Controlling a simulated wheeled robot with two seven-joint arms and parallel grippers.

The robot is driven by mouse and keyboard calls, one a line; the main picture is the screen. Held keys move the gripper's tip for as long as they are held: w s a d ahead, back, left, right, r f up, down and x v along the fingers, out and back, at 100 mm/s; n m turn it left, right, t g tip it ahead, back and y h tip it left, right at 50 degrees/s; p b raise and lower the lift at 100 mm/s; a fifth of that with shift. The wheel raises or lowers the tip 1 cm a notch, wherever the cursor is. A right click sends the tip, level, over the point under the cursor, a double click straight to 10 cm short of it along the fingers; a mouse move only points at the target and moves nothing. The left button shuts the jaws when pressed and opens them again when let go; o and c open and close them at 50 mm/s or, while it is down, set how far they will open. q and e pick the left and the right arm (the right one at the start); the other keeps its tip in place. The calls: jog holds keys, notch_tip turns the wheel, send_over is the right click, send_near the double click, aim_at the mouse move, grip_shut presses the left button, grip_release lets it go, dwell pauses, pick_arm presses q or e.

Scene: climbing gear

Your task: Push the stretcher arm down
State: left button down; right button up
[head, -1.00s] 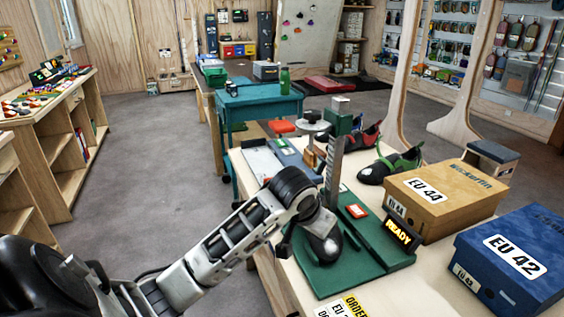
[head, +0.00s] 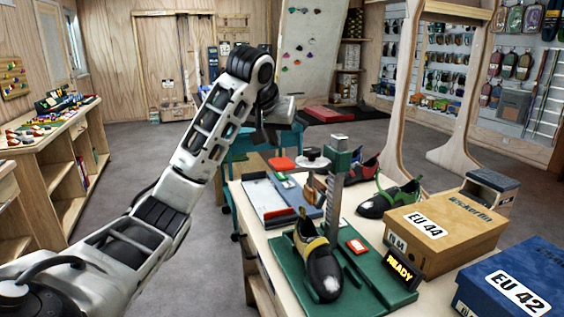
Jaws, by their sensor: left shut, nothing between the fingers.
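The stretcher has a green base (head: 365,292) on the workbench, with a grey toothed post (head: 336,205) standing on it. A green head with a grey top (head: 340,152) sits high on the post; I cannot clearly tell which part is the stretcher arm. A dark shoe with a yellow collar (head: 318,265) stands on the base, left of the post. My left gripper (head: 264,138) is shut and empty, raised to the left of the green head and apart from it. Its fingertips are small and dark in the picture. My right gripper is out of view.
A lit READY display (head: 401,269) is at the base's right. An EU 44 box (head: 455,243) and a blue EU 42 box (head: 520,285) stand to the right. A dark green-trimmed shoe (head: 388,202) and a round disc on a stem (head: 313,163) are behind.

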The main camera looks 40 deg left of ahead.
aim_at(282, 162)
pick_arm(q)
jog(key=shift+x, duration=3.55)
